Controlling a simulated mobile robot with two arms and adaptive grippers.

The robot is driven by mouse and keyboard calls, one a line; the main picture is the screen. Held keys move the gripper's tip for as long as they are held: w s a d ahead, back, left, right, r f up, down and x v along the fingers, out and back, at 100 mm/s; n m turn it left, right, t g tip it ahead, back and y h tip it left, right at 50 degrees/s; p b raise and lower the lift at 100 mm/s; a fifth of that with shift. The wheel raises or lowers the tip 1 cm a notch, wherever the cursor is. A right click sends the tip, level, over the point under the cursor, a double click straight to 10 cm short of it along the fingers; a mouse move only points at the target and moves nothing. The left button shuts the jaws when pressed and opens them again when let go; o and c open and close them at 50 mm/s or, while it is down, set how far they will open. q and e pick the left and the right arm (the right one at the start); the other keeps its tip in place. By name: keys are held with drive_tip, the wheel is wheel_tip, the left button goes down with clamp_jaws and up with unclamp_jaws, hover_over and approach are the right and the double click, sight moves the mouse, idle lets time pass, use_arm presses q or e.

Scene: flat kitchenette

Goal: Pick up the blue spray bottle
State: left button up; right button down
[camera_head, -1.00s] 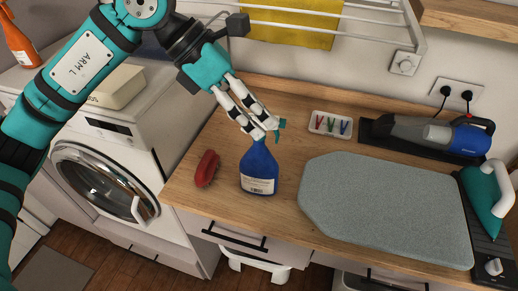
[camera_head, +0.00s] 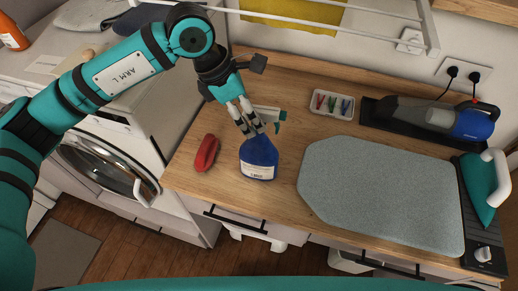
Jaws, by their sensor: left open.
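The blue spray bottle (camera_head: 258,158) stands upright on the wooden counter near its front edge, with a white label and a teal trigger head. My left gripper (camera_head: 250,129) is at the top of the bottle, its fingers pointing down over the neck and partly hiding the neck and head. The fingers are open; whether they touch the bottle I cannot tell. My right gripper is not in view.
A red brush (camera_head: 207,152) lies just left of the bottle. A grey ironing pad (camera_head: 380,195) lies close on the right. A white tray of pegs (camera_head: 332,103), a handheld vacuum (camera_head: 440,119) and a teal iron (camera_head: 479,188) are farther off. A drying rack (camera_head: 360,25) hangs above.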

use_arm(q)
drive_tip(key=shift+d+f, duration=0.1)
drive_tip(key=shift+f, duration=0.05)
drive_tip(key=p, duration=0.4)
hover_over(260, 146)
drive_tip(key=w, duration=0.2)
drive_tip(key=f, duration=0.2)
drive_tip(key=a+f, duration=0.1)
drive_tip(key=f, duration=0.1)
drive_tip(key=shift+s, duration=0.1)
drive_tip(key=shift+d+f, duration=0.2)
drive_tip(key=shift+f, duration=0.2)
drive_tip(key=c, duration=0.5)
clamp_jaws()
drive_tip(key=shift+r, duration=0.1)
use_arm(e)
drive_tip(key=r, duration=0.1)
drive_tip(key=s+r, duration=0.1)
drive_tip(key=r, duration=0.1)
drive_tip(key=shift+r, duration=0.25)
